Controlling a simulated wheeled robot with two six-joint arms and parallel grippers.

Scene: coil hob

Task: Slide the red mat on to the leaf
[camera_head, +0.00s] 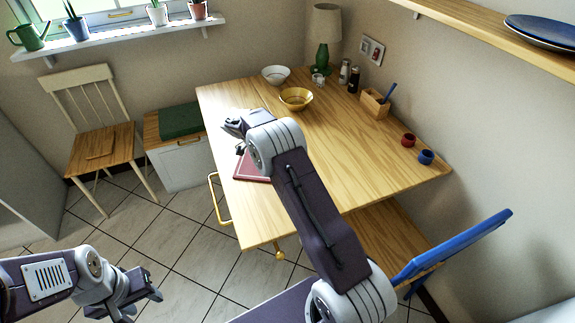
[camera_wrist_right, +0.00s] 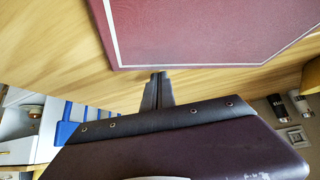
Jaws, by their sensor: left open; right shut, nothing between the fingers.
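The red mat (camera_head: 250,172) lies flat on the left part of the wooden table, partly hidden by my right arm in the head view. In the right wrist view the mat (camera_wrist_right: 210,32) is dark red with a pale border line. A seam sets off the table's left part, which looks like the leaf (camera_head: 262,222); my arm hides some of the seam. My right gripper (camera_head: 232,123) is shut and empty over the table; in its wrist view the fingertips (camera_wrist_right: 160,75) show just beside the mat's edge. My left gripper (camera_head: 145,301) is open and empty over the floor.
A yellow bowl (camera_head: 296,98) and a white bowl (camera_head: 276,75) stand at the back of the table. A wooden holder (camera_head: 375,103), a red cup (camera_head: 408,140) and a blue cup (camera_head: 426,157) are at the right. A blue chair (camera_head: 455,245) stands in front.

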